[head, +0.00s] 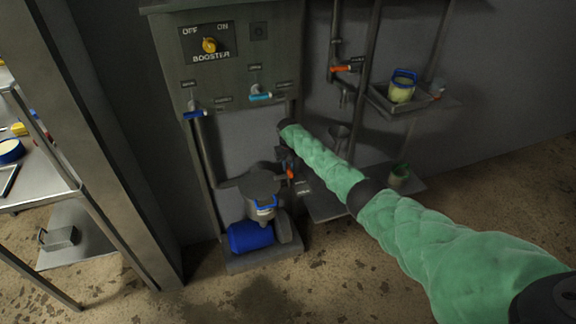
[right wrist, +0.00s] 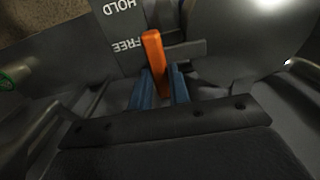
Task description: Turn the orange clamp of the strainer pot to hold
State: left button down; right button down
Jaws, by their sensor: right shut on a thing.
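The strainer pot (head: 259,182) is a dark lidded pot above the blue pump motor in the head view. Its orange clamp (head: 291,173) shows at the pot's right side. In the right wrist view the clamp (right wrist: 153,50) is an orange bar beside the word FREE; the word HOLD is farther up the label plate (right wrist: 120,30). My right gripper (right wrist: 158,92) is shut on the clamp's near end, with a blue finger on each side. In the head view my right gripper (head: 287,160) is dark and partly hidden by its green-sleeved arm. My left gripper is out of view.
The booster panel (head: 235,85) with a yellow knob and lever valves is above the pot. A shelf (head: 440,105) with a blue-rimmed pail (head: 402,88) is at the right. A grey post (head: 110,180) and a steel table (head: 40,190) stand at the left.

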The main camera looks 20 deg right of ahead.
aim_at(288, 167)
jog(key=shift+w+r, duration=0.1)
jog(key=c, duration=1.3)
grip_release()
jog(key=shift+r, duration=0.45)
notch_tip(288, 167, up, 6)
jog(key=shift+f+b, duration=0.1)
jog(key=shift+b, duration=0.35)
jog(key=shift+r, duration=0.5)
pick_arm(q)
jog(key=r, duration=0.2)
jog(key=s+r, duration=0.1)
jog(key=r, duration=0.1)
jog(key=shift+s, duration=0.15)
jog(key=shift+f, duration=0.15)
